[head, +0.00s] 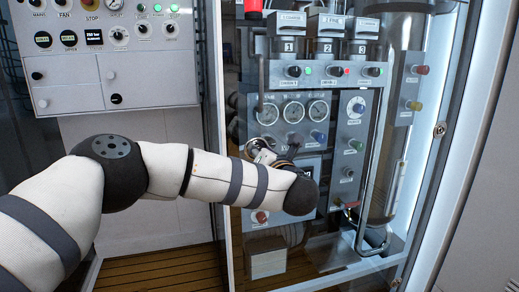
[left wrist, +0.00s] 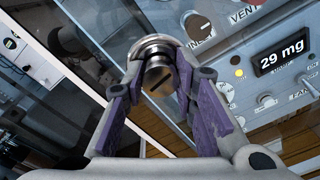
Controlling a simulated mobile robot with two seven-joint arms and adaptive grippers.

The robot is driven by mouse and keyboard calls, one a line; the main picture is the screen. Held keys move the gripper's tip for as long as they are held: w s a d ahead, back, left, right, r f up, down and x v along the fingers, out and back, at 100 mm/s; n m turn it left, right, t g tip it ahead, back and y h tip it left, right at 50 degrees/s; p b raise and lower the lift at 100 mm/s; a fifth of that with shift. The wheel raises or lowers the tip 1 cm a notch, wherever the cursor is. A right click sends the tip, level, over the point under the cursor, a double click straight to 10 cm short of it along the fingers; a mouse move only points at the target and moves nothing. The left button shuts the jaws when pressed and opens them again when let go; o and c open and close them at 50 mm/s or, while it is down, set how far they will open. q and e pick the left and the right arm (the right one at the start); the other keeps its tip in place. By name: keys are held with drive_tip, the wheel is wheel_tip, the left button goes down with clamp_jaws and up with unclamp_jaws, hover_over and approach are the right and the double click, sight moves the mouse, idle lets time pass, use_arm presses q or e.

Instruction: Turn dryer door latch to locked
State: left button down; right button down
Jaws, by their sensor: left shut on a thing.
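My left arm reaches across the head view to the glass-fronted cabinet, and my left gripper (head: 264,152) is mostly hidden behind its own wrist there. In the left wrist view, my left gripper (left wrist: 158,82) has its purple-padded fingers closed around a small round metal knob (left wrist: 158,77) with a dark diagonal slot. This knob appears to be the dryer door latch. I cannot read a locked or unlocked mark beside it. My right gripper is in neither view.
Behind the knob is a panel with a "29 mg" display (left wrist: 281,57) and an INLET knob (left wrist: 198,25). The cabinet holds gauges (head: 293,111), numbered modules and pipes. A white control panel (head: 110,90) stands at the left. A metal frame edges the glass.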

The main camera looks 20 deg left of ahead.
use_arm(q)
drive_tip(key=shift+m+p, duration=0.3)
drive_tip(key=shift+m, duration=0.7)
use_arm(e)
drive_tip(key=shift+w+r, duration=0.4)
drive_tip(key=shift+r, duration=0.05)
use_arm(q)
drive_tip(key=shift+f, duration=0.1)
drive_tip(key=c, duration=1.3)
unclamp_jaws()
drive_tip(key=v, duration=1.2)
drive_tip(key=shift+d, duration=0.1)
